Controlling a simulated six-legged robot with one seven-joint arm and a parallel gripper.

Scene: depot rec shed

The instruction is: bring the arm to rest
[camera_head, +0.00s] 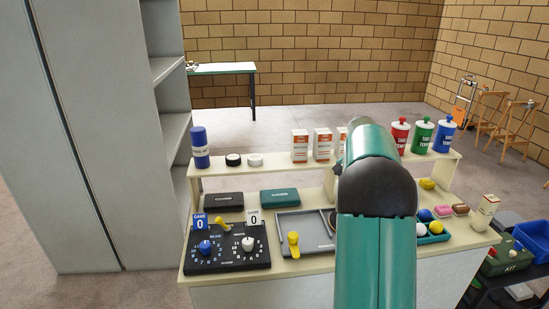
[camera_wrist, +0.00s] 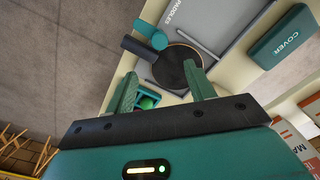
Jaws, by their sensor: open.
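My gripper (camera_wrist: 160,72) shows in the wrist view with its two teal fingers apart and nothing clearly held between them. Below it is a grey tray marked PADDLES (camera_wrist: 215,20) with a dark round paddle (camera_wrist: 172,68) and a teal-handled piece (camera_wrist: 150,33). The right finger overlaps the dark paddle in the picture; I cannot tell whether they touch. In the head view my teal arm reaches over the bench (camera_head: 285,268) and hides the gripper and part of the grey tray (camera_head: 318,222).
A black score panel (camera_head: 228,262) stands left of the tray. Red, green and blue canisters (camera_head: 422,136) and white boxes (camera_head: 300,146) stand on the raised shelf. A teal ball tray (camera_head: 432,239) is right of my arm. A grey cabinet (camera_head: 75,130) stands left; a blue crate (camera_head: 533,240) is right.

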